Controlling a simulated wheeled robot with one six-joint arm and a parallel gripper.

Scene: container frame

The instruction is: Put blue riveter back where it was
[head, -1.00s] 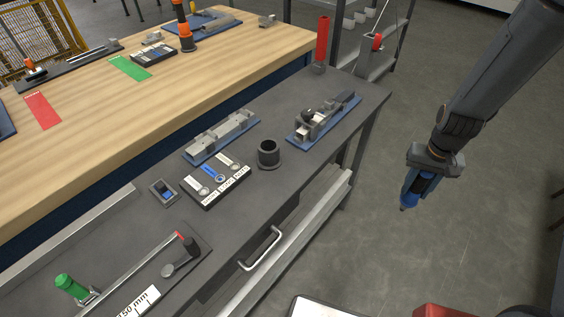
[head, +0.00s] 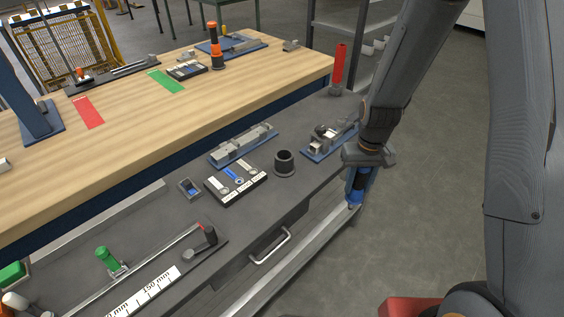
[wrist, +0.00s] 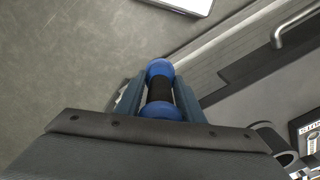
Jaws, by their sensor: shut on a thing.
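The blue riveter (head: 357,187) is held in my gripper (head: 361,172), pointing down, with a dark tip at its lower end. In the wrist view the riveter (wrist: 160,90) shows blue ends and a black middle between the two fingers of my gripper (wrist: 159,95). My gripper is shut on it, in the air just off the right front edge of the grey bench (head: 318,185). A black round cup-like holder (head: 284,163) stands empty on the bench, left of my gripper. The holder's rim also shows partly in the wrist view (wrist: 268,135).
A black tray with labelled slots (head: 236,183) lies left of the holder. Blue-based fixtures stand behind it (head: 243,146) and to its right (head: 329,139). A red cylinder (head: 339,67) stands at the far bench end. A drawer handle (head: 271,247) juts from the bench front.

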